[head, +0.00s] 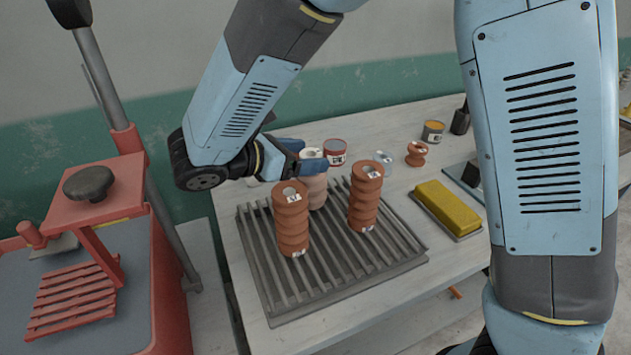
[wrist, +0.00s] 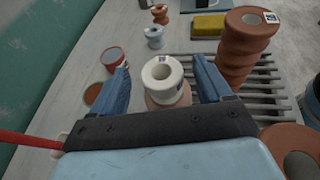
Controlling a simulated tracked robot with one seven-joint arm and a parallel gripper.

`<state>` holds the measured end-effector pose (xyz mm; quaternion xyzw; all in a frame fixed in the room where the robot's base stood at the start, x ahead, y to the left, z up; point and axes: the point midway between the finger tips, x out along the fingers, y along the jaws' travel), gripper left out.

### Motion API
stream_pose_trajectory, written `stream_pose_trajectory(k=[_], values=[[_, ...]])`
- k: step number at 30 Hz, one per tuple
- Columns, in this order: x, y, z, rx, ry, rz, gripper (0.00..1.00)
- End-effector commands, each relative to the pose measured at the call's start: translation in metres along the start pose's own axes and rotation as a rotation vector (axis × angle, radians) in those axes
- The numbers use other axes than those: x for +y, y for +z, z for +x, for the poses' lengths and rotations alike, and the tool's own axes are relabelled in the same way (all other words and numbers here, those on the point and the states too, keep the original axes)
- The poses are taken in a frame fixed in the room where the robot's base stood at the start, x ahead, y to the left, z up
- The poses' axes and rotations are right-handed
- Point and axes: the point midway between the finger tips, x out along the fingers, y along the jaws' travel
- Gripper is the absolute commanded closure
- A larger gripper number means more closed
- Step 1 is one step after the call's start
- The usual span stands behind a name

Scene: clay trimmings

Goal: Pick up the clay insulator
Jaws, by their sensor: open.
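Two ribbed terracotta clay insulators, a front left one (head: 291,220) and a right one (head: 365,198), stand upright on the slatted rack. A paler pinkish piece with a white, hollow top (head: 316,192) stands behind them. In the wrist view this white top (wrist: 162,75) is between the fingers of my gripper (wrist: 165,82), with gaps visible on both sides. My gripper (head: 303,158) is open and empty at the height of the white top. In the wrist view, a ribbed insulator (wrist: 240,45) stands to the right, outside the fingers. The pale piece's lower part is partly hidden.
The slatted rack (head: 340,283) lies on a pale table. Behind are a red-labelled can (head: 335,151), a small white-and-blue cup (head: 384,160), a small terracotta spool (head: 416,153) and another can (head: 433,132). A yellow block (head: 447,208) lies right. A red press (head: 107,200) stands left.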

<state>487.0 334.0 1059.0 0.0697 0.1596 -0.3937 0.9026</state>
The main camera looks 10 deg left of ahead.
Motion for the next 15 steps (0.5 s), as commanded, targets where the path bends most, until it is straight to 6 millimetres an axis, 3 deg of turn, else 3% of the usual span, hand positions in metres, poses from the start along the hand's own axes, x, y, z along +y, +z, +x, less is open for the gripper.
stream_pose_trajectory(k=[6, 15], values=[[0.000, 0.001, 0.030, -0.001, -0.002, 0.001, 0.22], [0.000, 0.000, 0.036, 0.001, -0.001, 0.001, 0.22]])
